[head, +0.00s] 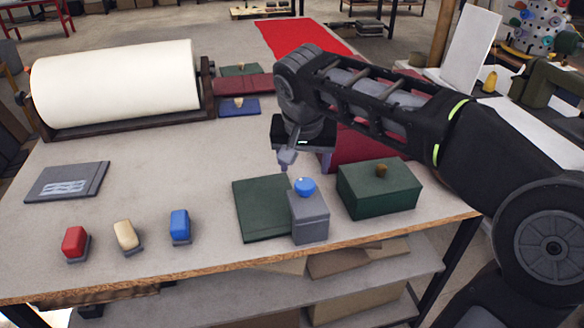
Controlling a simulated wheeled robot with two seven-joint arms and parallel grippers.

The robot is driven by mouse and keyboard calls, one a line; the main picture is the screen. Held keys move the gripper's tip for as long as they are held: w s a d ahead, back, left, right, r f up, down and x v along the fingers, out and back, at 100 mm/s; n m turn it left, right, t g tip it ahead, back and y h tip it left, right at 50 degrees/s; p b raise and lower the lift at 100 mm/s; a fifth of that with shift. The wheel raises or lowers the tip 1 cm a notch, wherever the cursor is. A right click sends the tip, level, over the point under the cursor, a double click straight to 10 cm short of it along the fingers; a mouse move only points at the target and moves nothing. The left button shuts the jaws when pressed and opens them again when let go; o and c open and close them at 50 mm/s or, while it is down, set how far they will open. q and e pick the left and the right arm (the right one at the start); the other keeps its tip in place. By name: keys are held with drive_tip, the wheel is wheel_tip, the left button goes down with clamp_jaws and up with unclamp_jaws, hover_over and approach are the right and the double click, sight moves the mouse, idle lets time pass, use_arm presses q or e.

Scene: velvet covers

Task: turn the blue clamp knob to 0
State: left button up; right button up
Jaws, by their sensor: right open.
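The blue clamp knob (305,186) is a small round cap on top of a grey block (309,218) near the front edge of the table. Its setting is too small to read. My right gripper (306,161) points down just behind and above the knob, apart from it as far as I can tell. Its fingers are open with nothing seen between them. My left gripper is not in view.
A dark green board (262,208) lies left of the block. A green box (380,190) with a brown knob stands right. Red (75,242), cream (126,235) and blue (180,225) handled pieces stand front left. A big white roll (115,82) is behind.

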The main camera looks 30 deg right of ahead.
sight(305, 184)
drive_tip(key=x, duration=0.7)
drive_tip(key=shift+d+f+p, duration=0.1)
drive_tip(key=shift+f+p, duration=0.2)
drive_tip(key=shift+p, duration=0.1)
drive_tip(key=shift+c, duration=0.3)
drive_tip(key=c, duration=1.3)
